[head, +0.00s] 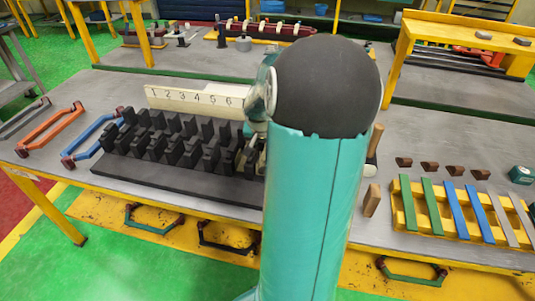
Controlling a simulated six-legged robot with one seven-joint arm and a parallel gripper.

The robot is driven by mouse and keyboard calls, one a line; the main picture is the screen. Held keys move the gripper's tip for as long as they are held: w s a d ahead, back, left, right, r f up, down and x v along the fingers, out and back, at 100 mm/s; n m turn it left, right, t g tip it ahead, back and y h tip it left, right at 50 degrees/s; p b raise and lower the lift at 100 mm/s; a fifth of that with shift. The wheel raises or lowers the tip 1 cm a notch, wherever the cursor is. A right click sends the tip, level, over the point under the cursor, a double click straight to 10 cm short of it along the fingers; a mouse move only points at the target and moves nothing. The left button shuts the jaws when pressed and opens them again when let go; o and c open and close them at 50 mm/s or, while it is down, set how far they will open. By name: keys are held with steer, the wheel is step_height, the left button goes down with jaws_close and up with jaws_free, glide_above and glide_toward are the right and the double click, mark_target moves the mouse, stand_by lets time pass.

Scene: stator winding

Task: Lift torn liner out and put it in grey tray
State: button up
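My teal arm with its dark round joint fills the centre of the head view. Part of my gripper (252,158) shows beside the arm, low at the right end of the black slotted stator block (185,184). Its fingertips are mostly hidden by the arm and the black teeth, so I cannot tell whether it is open or holds anything. I cannot make out a torn liner in the slots. No grey tray is clearly visible; the area behind my arm is hidden.
A numbered board (195,98) stands behind the block. Orange (45,130) and blue (92,138) coils lie left. Right are a mallet (374,150), brown wedges (429,167) and a yellow rack (458,222) of coloured strips. Bare grey bench (440,130) lies behind the wedges.

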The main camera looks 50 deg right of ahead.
steer(key=x, duration=0.4)
steer(key=shift+f, duration=0.15)
steer(key=c, duration=0.9)
steer(key=shift+o, duration=0.2)
step_height(320, 180, up, 10)
